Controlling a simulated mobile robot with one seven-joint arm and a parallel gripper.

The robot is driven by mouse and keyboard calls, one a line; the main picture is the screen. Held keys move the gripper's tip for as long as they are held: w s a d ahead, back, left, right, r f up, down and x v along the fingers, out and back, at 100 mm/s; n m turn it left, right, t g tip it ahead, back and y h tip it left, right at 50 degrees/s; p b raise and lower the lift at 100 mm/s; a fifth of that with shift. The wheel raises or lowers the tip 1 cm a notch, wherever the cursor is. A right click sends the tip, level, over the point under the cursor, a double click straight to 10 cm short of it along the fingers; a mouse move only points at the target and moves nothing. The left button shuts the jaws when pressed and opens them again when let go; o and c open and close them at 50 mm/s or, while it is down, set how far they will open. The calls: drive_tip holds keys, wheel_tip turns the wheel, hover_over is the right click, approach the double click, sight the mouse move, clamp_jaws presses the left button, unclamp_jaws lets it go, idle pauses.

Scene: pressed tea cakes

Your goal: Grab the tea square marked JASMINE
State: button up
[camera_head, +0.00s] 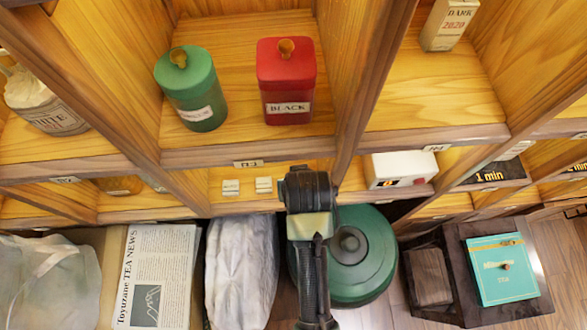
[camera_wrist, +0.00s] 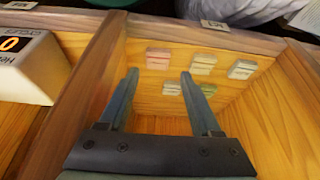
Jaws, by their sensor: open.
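Several small tea squares lie on the floor of a wooden shelf compartment in the wrist view. The far row has a reddish one (camera_wrist: 158,58), a pale greenish one (camera_wrist: 203,64) and a pale yellow one (camera_wrist: 242,69). Nearer are a pale one (camera_wrist: 172,88) and a green one (camera_wrist: 208,90), partly hidden by the right finger. Their markings are too small to read, so I cannot tell which is JASMINE. My gripper (camera_wrist: 160,74) is open and empty, its fingers reaching over the compartment. In the head view, two pale squares (camera_head: 231,187) (camera_head: 263,184) show left of my arm.
Wooden dividers (camera_wrist: 88,80) stand on both sides of the compartment. A white timer box (camera_wrist: 30,65) sits in the compartment to the left. Above, in the head view, are a green canister (camera_head: 190,90) and a red BLACK canister (camera_head: 287,80). A large green lidded pot (camera_head: 365,260) stands below.

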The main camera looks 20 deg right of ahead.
drive_tip(key=shift+x, duration=0.8)
drive_tip(key=shift+d+x, duration=0.1)
drive_tip(key=shift+x, duration=1.05)
drive_tip(key=shift+d+x, duration=0.15)
drive_tip(key=shift+x, duration=1.05)
clamp_jaws()
drive_tip(key=shift+r, duration=0.15)
